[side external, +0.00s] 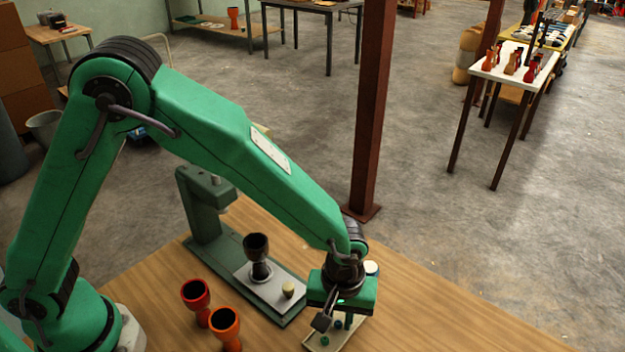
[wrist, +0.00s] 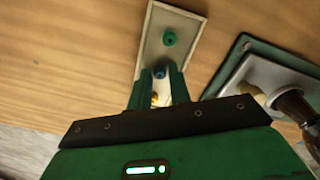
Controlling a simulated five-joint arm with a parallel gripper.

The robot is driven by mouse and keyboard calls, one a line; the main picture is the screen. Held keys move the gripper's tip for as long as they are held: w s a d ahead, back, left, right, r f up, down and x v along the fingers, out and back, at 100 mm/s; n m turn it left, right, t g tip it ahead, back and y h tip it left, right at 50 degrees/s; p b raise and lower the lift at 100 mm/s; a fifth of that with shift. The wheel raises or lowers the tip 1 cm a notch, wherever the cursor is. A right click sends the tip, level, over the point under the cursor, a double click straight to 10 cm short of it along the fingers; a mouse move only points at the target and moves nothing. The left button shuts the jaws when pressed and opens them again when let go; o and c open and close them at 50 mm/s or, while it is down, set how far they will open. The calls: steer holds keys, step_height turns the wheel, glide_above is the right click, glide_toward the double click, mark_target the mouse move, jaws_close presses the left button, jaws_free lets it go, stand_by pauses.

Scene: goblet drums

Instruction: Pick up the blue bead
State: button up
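The blue bead (wrist: 160,72) sits in a narrow pale tray (wrist: 149,30) in the wrist view. A green bead (wrist: 169,39) lies beyond it, and a partly hidden yellow bead (wrist: 155,99) is nearer my gripper. My gripper (wrist: 160,70) is open, its two green fingers apart on either side of the blue bead. A gap seems to show between bead and fingers; I cannot tell whether they touch. In the side view my gripper (side external: 346,322) points down over the tray (side external: 318,344), and I cannot make out the blue bead there.
A green press stand (side external: 205,220) is left of my gripper, with a dark goblet drum (side external: 257,250) and a pale yellow piece (side external: 288,290) on its plate. A red drum (side external: 196,295) and an orange drum (side external: 226,325) stand in front. The table's right side (side external: 440,310) is clear.

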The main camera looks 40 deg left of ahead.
mark_target(339, 321)
jaws_close()
steer(key=shift+r, duration=0.1)
steer(key=shift+r, duration=0.45)
step_height(339, 321, up, 3)
steer(key=shift+r, duration=0.15)
steer(key=s+d+r, duration=0.3)
steer(key=s+r, duration=0.3)
steer(key=s, duration=0.5)
steer(key=shift+d+r, duration=0.3)
steer(key=shift+d, duration=0.05)
